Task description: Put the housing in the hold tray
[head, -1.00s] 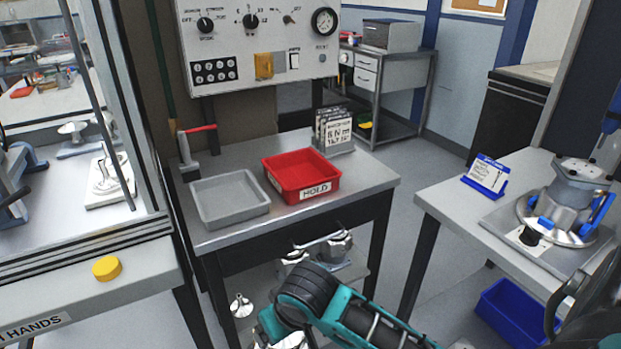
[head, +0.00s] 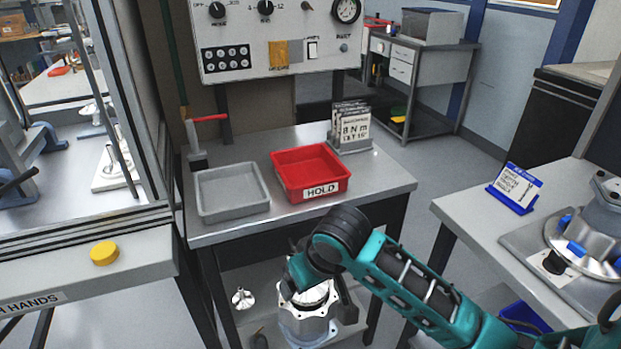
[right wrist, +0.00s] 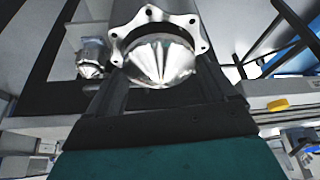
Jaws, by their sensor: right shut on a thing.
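The red hold tray (head: 312,190), labelled HOLD, sits empty on the middle metal table. A silver machined housing (head: 308,325) with a lobed flange hangs in front of that table, below the tabletop. My right gripper (head: 318,290) is shut on the housing. The tray is above and beyond it in the head view. In the right wrist view the housing's flange (right wrist: 156,22) shows between the dark fingers. My left gripper is not in view.
An empty grey tray (head: 232,192) stands left of the red tray. Card holders (head: 352,128) stand behind it. A metal part (head: 243,298) is on the lower shelf. The right table (head: 470,215) holds a fixture with another flanged part (head: 590,250). A yellow button (head: 104,253) is at left.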

